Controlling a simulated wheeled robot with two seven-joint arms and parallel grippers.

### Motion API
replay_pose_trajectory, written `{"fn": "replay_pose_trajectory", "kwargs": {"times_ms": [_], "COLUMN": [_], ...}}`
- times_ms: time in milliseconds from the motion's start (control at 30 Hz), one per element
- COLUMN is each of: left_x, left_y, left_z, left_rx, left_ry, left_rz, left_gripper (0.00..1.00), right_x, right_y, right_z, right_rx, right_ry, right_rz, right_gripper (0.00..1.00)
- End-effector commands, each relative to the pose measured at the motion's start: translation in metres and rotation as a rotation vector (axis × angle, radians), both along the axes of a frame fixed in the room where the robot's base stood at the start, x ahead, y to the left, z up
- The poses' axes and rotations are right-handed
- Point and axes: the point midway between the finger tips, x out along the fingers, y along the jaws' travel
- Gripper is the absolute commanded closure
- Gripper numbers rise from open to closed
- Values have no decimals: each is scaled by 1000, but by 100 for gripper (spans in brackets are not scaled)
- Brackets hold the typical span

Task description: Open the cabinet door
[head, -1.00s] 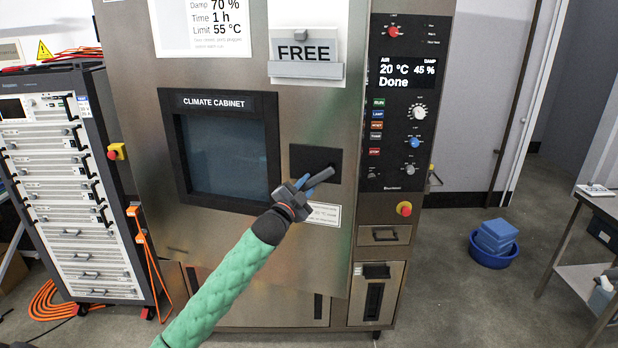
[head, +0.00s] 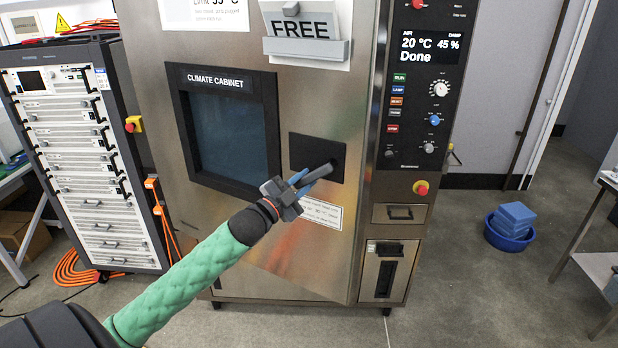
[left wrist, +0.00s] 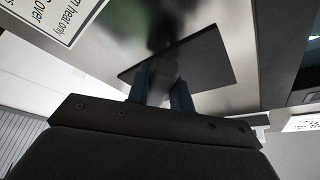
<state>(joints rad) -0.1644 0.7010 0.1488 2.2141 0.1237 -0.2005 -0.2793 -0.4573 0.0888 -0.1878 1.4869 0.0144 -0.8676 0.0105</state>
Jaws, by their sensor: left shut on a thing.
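The climate cabinet's steel door (head: 235,225) has a dark window (head: 225,135) and a bar handle (head: 319,173) in front of a black plate (head: 329,150) near its right edge. My left gripper (head: 299,181) is shut on the handle in the head view. The door looks slightly ajar, its right side standing out from the cabinet body and its lower edge slanting. In the left wrist view the blue-grey fingers (left wrist: 163,88) reach toward the black plate (left wrist: 205,62); the handle is not clear there. My right gripper is not in view.
The control panel (head: 418,100) with a red-yellow stop button (head: 420,187) is right of the door. An instrument rack (head: 85,160) with orange cables stands left. A blue tub (head: 508,238) sits on the floor at right, near a table (head: 590,265). Floor in front is clear.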

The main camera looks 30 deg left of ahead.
Motion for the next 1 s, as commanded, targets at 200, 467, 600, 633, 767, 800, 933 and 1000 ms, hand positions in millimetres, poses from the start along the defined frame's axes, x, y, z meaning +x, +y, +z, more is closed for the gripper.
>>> {"fn": "replay_pose_trajectory", "kwargs": {"times_ms": [200,467,600,633,767,800,933,1000], "left_x": [-2,-2,-2,-2,-2,-3,-9,-14], "left_y": [0,0,-1,-1,-1,-1,0,1], "left_z": [-1,-1,-1,-1,-1,-1,-3,-5], "left_rx": [-2,-2,-2,-2,-2,-2,-1,-2], "left_ry": [3,2,2,2,1,1,2,4], "left_rz": [-3,-3,-4,-4,-5,-5,-5,-5], "left_gripper": [100,59,56,56,56,56,56,56], "right_x": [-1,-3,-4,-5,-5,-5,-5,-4], "right_y": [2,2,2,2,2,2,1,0], "right_z": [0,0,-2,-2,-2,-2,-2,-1], "right_rx": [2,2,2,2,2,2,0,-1], "right_ry": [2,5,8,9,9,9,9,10], "right_rz": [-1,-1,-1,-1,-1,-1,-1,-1], "right_gripper": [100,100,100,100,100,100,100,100]}}
